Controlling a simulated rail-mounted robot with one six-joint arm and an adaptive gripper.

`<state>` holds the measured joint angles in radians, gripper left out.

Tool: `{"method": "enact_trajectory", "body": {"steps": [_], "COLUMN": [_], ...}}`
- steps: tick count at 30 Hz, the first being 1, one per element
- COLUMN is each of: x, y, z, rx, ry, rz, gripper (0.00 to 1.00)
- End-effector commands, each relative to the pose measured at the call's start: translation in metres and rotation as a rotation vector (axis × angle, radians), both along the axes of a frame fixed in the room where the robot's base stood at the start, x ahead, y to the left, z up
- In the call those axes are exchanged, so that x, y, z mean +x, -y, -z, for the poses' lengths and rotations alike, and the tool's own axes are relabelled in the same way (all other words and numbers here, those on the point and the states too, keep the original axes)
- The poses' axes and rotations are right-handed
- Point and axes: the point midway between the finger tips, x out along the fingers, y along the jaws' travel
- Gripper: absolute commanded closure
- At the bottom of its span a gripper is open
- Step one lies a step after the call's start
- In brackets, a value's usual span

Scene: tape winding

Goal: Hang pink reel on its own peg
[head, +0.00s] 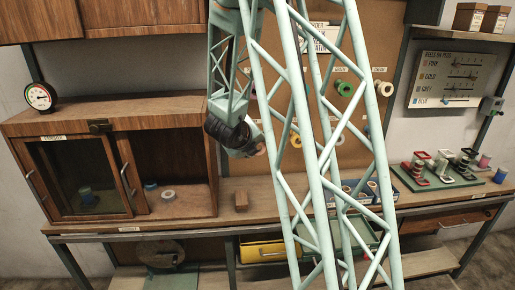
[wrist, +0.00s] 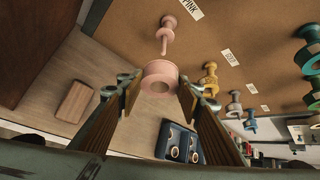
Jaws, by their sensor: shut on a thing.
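The pink peg (wrist: 165,36) stands out from the brown board just above the reel in the picture, beside the PINK label (wrist: 190,8). The reel is not on the peg; the gap in depth is hard to judge. In the head view my gripper (head: 248,143) is in front of the board, and the lattice in front hides the peg.
Other reels hang right of the pink peg, including a yellow reel (wrist: 209,78) and a grey reel (wrist: 234,104). Below are a wooden block (wrist: 74,102) and a blue tray (wrist: 161,140) with reels. A wooden cabinet (head: 110,123) stands to the left.

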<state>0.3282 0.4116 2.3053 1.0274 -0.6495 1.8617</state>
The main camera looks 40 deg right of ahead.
Motion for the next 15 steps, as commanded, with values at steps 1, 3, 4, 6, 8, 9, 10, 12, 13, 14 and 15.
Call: {"method": "enact_trajectory", "body": {"steps": [1, 3, 4, 6, 8, 9, 10, 12, 13, 14, 15], "x": [0.002, 0.004, 0.005, 0.008, 0.009, 0.011, 0.012, 0.014, 0.015, 0.016, 0.018], "y": [0.001, 0.003, 0.004, 0.005, 0.007, 0.008, 0.008, 0.010, 0.011, 0.012, 0.013], "z": [0.000, 0.000, 0.000, 0.001, 0.002, 0.002, 0.003, 0.003, 0.003, 0.003, 0.003], "rx": [0.000, 0.000, 0.000, 0.000, 0.000, 0.000, 0.000, 0.000, 0.000, 0.000, 0.000], "ry": [0.000, 0.000, 0.000, 0.000, 0.000, 0.000, -0.001, -0.001, -0.001, -0.001, 0.001], "rz": [0.000, 0.000, 0.000, 0.000, 0.000, 0.000, -0.001, -0.001, -0.001, -0.001, -0.001], "gripper": [0.76, 0.76, 0.76, 0.76, 0.76, 0.76, 0.76, 0.76, 0.76, 0.76, 0.76]}}
